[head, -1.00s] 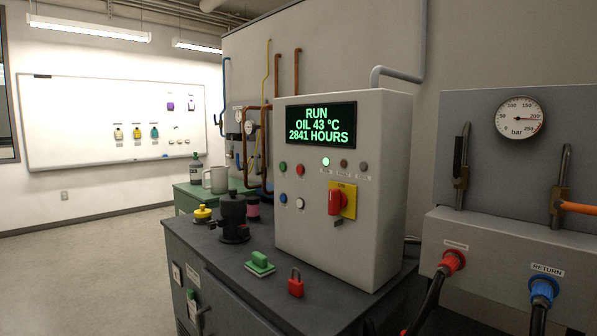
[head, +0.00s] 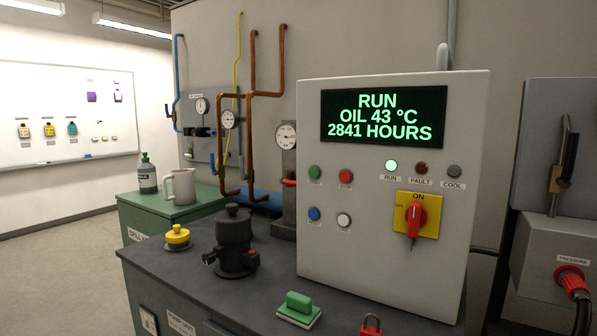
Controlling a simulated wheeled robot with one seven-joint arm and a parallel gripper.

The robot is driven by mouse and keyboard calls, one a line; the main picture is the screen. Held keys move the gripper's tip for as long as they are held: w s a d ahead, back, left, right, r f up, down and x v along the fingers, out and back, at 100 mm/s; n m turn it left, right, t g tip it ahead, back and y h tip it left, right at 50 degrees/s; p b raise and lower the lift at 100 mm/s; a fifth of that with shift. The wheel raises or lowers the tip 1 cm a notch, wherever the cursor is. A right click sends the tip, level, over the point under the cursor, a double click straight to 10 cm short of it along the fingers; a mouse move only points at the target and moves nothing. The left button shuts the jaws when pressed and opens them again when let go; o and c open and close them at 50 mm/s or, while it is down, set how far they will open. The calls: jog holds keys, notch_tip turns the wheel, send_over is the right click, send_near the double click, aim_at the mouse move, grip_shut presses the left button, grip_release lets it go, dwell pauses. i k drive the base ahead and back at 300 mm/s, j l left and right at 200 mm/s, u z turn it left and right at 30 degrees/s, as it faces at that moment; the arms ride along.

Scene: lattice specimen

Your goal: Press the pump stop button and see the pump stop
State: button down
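The pump control box (head: 385,265) stands on the dark bench in the head view. Its display (head: 383,117) reads RUN, OIL 43 °C, 2841 HOURS in green. Below it are a green button (head: 315,172) and a red button (head: 346,176), with a blue button (head: 314,214) and a white button (head: 344,220) under them. The button labels are too small to read. The RUN lamp (head: 391,165) glows green; the FAULT lamp (head: 421,168) and COOL lamp (head: 454,171) are dark. A red rotary switch (head: 415,217) sits on a yellow plate marked ON. My gripper is not in view.
On the bench are a green-handled block (head: 299,305), a red padlock (head: 371,326), a black pump-like part (head: 234,243) and a yellow knob (head: 177,236). Open floor lies at left.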

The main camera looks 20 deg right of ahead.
aim_at(345, 177)
jog(key=i+j, duration=0.3)
jog(key=j, duration=0.15)
jog(key=i+j+z, duration=0.1)
jog(key=i+j, duration=0.2)
jog(key=j, duration=0.15)
